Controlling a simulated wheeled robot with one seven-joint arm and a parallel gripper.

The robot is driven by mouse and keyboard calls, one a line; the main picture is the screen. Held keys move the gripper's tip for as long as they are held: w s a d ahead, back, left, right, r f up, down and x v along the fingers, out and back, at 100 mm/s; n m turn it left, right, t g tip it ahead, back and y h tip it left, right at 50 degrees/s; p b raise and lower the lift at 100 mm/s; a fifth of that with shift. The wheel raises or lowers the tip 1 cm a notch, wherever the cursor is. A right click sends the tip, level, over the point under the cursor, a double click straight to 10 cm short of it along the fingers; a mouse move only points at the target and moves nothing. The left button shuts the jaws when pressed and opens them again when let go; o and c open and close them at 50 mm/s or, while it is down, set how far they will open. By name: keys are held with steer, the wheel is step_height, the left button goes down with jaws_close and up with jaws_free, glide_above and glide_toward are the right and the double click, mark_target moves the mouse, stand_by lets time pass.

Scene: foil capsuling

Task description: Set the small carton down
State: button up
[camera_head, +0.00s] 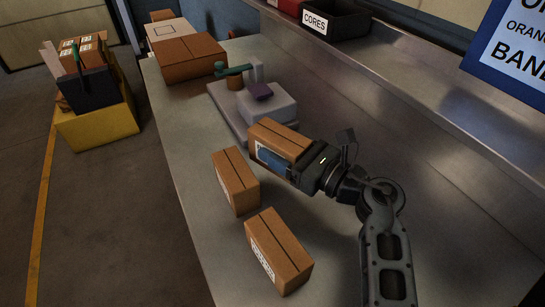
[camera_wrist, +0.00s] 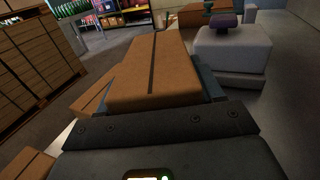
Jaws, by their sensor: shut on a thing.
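A small brown carton (camera_head: 280,139) with a dark tape line along its top is held in my gripper (camera_head: 285,160). My gripper is shut on this carton, with a blue-grey finger along its near side. In the wrist view the carton (camera_wrist: 157,72) fills the middle, between the fingers. Its underside is hidden, so I cannot tell whether it touches the table. A second small carton (camera_head: 236,181) stands on the metal table (camera_head: 195,140) to the left of it. A third carton (camera_head: 278,250) with a white label stands nearer the front.
A grey machine (camera_head: 268,106) with a green lever and purple pad stands just behind the held carton. Larger cartons (camera_head: 192,58) lie at the table's far end. A raised ledge with a CORES bin (camera_head: 335,22) runs along the right. A yellow crate (camera_head: 97,125) is on the floor. The table is bare right of the machine.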

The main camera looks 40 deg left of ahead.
steer(key=shift+s+a+f, duration=0.1)
steer(key=shift+a+f, duration=0.65)
steer(key=shift+a, duration=0.35)
steer(key=shift+f, duration=1.9)
steer(key=shift+f, duration=0.2)
steer(key=o, duration=0.9)
steer(key=shift+r, duration=0.15)
